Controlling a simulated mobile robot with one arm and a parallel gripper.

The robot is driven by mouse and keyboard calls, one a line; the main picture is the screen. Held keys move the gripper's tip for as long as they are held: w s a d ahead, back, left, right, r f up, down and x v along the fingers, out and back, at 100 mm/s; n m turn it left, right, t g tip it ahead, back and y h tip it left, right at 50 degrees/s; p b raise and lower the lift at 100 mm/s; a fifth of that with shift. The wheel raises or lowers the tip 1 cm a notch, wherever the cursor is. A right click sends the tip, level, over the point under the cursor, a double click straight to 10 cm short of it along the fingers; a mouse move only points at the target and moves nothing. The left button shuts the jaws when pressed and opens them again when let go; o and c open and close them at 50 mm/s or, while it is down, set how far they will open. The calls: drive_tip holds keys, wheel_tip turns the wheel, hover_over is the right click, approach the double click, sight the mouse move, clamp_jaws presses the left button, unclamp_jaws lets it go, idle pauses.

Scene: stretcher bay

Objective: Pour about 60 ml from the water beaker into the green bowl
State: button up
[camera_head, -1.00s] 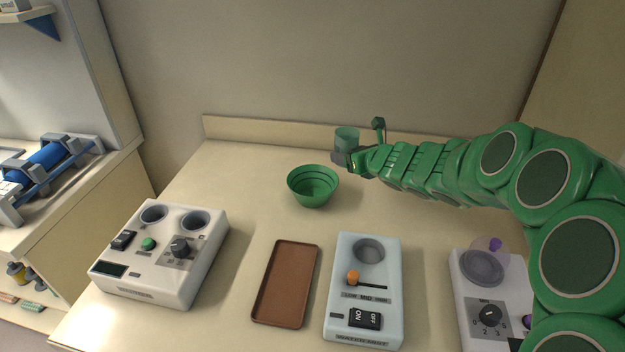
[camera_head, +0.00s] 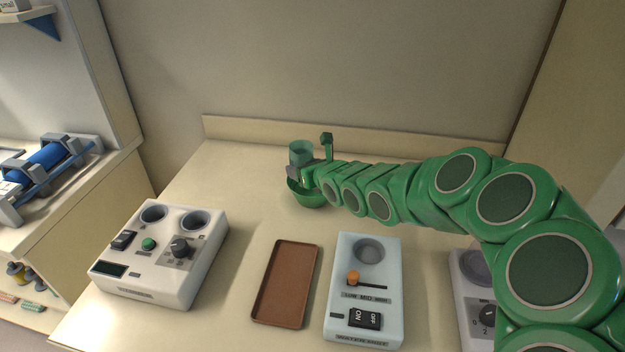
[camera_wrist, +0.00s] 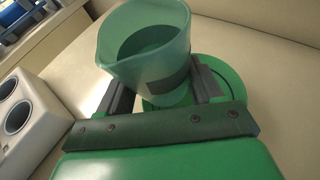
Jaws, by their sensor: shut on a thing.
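The water beaker (camera_head: 301,151) is a translucent teal cup with a spout. My gripper (camera_head: 303,174) is shut on it and holds it above the table at the green bowl (camera_head: 307,199). In the wrist view the beaker (camera_wrist: 143,40) stands between the two dark fingers of my gripper (camera_wrist: 160,88), roughly upright as far as I can tell. The bowl (camera_wrist: 222,82) shows behind and below it there. In the head view my gripper and arm hide part of the bowl. I cannot make out the water level or any stream.
A brown tray (camera_head: 285,284) and a pale blue device with a slider and switch (camera_head: 365,290) stand in front. A white device with two wells (camera_head: 161,252) is at the left. Another white device (camera_head: 470,290) is partly behind my arm. The back wall edge (camera_head: 400,143) is close.

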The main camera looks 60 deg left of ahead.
drive_tip(key=shift+n+g, duration=0.3)
drive_tip(key=s+f, duration=0.1)
drive_tip(key=s, duration=0.2)
drive_tip(key=s+a+f, duration=0.1)
drive_tip(key=s, duration=0.2)
drive_tip(key=s+a+f, duration=0.1)
drive_tip(key=s+f, duration=0.1)
drive_tip(key=s, duration=0.1)
drive_tip(key=shift+s+a, duration=0.1)
drive_tip(key=shift+s, duration=0.2)
drive_tip(key=shift+r, duration=0.1)
drive_tip(key=shift+r, duration=0.35)
drive_tip(key=shift+w+r+m+g+y, duration=0.2)
drive_tip(key=shift+r+m+g+y, duration=0.15)
drive_tip(key=shift+r+m, duration=0.25)
drive_tip(key=shift+w+d+r+m+g+y+b, duration=0.2)
drive_tip(key=shift+w+m+g+y+b, duration=0.3)
drive_tip(key=shift+m, duration=0.6)
drive_tip(key=shift+w+d+r+m+g+y+b, duration=0.1)
drive_tip(key=shift+w+r+m+g+y+b, duration=0.2)
drive_tip(key=shift+w+m+g, duration=0.55)
drive_tip(key=shift+w+d+r+m+g+y+b, duration=0.15)
drive_tip(key=shift+r+m+g+y+b, duration=0.2)
drive_tip(key=shift+m, duration=1)
drive_tip(key=shift+f, duration=0.1)
